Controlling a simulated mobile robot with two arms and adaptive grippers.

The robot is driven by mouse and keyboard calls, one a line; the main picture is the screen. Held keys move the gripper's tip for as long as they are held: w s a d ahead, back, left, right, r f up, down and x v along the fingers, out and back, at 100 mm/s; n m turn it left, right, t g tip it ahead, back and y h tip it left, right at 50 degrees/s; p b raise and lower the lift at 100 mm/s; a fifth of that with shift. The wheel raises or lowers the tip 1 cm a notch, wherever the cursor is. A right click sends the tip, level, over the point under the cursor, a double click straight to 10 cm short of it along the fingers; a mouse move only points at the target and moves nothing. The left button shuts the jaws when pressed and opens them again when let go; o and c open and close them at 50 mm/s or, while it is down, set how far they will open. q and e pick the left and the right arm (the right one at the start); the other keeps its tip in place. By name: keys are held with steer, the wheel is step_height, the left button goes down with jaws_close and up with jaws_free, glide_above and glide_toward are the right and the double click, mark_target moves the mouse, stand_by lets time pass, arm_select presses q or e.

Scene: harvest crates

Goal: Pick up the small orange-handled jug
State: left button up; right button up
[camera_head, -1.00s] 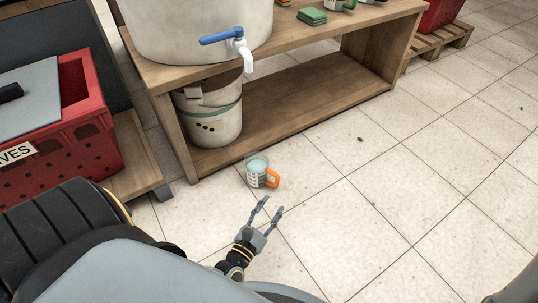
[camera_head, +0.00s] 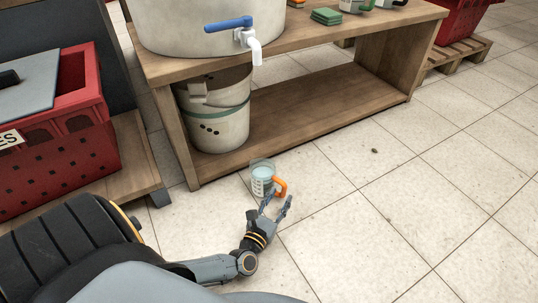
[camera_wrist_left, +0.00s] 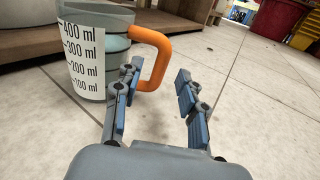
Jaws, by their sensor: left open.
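The small jug (camera_head: 262,178) stands upright on the tiled floor, clear with a pale measuring scale and an orange handle (camera_head: 280,187) on its right side. In the left wrist view the jug (camera_wrist_left: 86,60) is at the upper left, its scale marked up to 400 ml. Its orange handle (camera_wrist_left: 160,55) is just beyond the left-hand finger; I cannot tell whether they touch. My left gripper (camera_head: 277,203) is open and empty, low and close to the handle; its two fingers also show in the left wrist view (camera_wrist_left: 158,90). My right gripper is out of view.
A wooden bench (camera_head: 300,107) stands behind the jug, with a large vessel (camera_head: 195,25) and blue-handled tap on top and a bucket (camera_head: 213,115) on its lower shelf. A red crate (camera_head: 60,150) is at the left. The floor to the right is clear.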

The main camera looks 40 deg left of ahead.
mark_target(283, 192)
arm_select(q)
steer(key=w+b, duration=0.1)
steer(key=w, duration=0.1)
steer(key=w+b, duration=0.1)
steer(key=w, duration=0.1)
steer(key=shift+a+f, duration=0.15)
steer(key=shift+a, duration=0.25)
jaws_close()
